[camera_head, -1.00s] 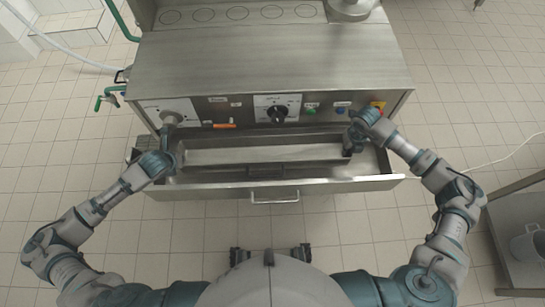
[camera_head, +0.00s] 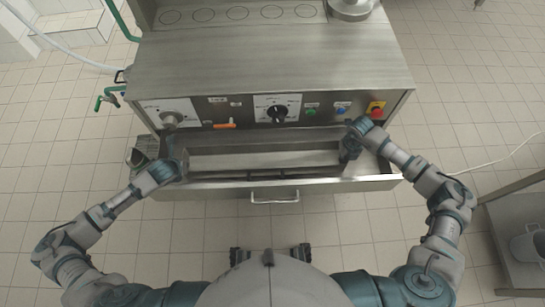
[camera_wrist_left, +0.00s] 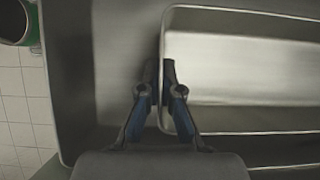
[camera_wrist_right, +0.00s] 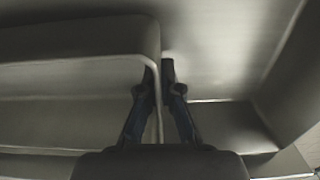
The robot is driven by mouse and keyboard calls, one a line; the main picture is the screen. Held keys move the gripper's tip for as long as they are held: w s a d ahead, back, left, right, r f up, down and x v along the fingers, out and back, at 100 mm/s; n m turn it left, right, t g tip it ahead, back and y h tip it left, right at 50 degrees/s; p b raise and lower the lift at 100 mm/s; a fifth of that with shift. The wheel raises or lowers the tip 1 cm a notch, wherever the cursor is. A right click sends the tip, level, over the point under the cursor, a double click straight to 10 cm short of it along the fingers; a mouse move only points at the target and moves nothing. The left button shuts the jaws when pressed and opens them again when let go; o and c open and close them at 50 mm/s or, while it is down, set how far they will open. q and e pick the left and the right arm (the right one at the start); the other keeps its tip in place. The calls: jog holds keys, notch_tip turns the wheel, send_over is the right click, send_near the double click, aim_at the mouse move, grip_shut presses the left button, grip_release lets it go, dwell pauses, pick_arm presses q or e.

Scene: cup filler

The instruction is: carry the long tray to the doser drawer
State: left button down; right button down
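The long metal tray (camera_head: 265,160) is inside the outline of the pulled-out doser drawer (camera_head: 225,187), lying lengthwise. I cannot tell whether its bottom touches the drawer floor. My left gripper (camera_head: 180,158) is at the tray's left end; in the left wrist view its fingers (camera_wrist_left: 160,68) are close together on the tray's end wall (camera_wrist_left: 166,40). My right gripper (camera_head: 346,155) is at the tray's right end; in the right wrist view its fingers (camera_wrist_right: 158,68) pinch the end wall (camera_wrist_right: 157,90) between them. The fingertips are partly hidden in the head view.
The doser's control panel (camera_head: 235,111) with knobs and buttons stands just behind the drawer. The drawer handle (camera_head: 275,196) faces me. A metal table (camera_head: 520,225) with a pot (camera_head: 527,245) stands at the right.

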pick_arm(q)
jog(key=shift+a+f, duration=0.15)
jog(key=shift+f, duration=0.35)
pick_arm(e)
jog(key=shift+d+f, duration=0.15)
jog(key=shift+f, duration=0.35)
pick_arm(q)
jog(key=c, duration=1.3)
grip_release()
pick_arm(e)
jog(key=c, duration=1.3)
grip_release()
